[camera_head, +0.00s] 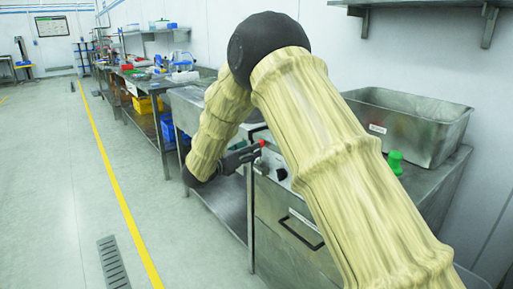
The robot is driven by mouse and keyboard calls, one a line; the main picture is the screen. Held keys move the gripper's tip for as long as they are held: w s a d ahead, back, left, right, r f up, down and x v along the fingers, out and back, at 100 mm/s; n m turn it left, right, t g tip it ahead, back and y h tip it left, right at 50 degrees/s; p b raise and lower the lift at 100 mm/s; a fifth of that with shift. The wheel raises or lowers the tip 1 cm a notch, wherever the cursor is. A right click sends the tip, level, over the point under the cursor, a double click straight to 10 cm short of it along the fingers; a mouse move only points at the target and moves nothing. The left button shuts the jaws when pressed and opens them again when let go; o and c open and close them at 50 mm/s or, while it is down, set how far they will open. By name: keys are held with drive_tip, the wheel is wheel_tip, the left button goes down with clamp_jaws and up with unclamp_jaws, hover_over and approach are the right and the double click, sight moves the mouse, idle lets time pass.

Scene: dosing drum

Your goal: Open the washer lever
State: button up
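My covered arm arches across the middle of the view. My dark gripper (250,154) is at its far end, above the front left edge of a steel washer unit (275,205). A small red piece (262,143) shows right at the fingertips; I cannot tell whether it is the tip of the washer lever or whether the fingers touch it. The fingers are too small to tell open from shut. My arm hides much of the unit's top and right side.
A steel basin (420,125) stands on the right behind my arm, with a green-capped item (395,160) beside it. A wall shelf (425,4) is above. Blue (172,128) and yellow (146,105) bins sit under the left benches. The floor (60,190) at left is clear.

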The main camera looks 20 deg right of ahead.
drive_tip(key=shift+x, duration=2.25)
drive_tip(key=shift+c, duration=0.5)
clamp_jaws()
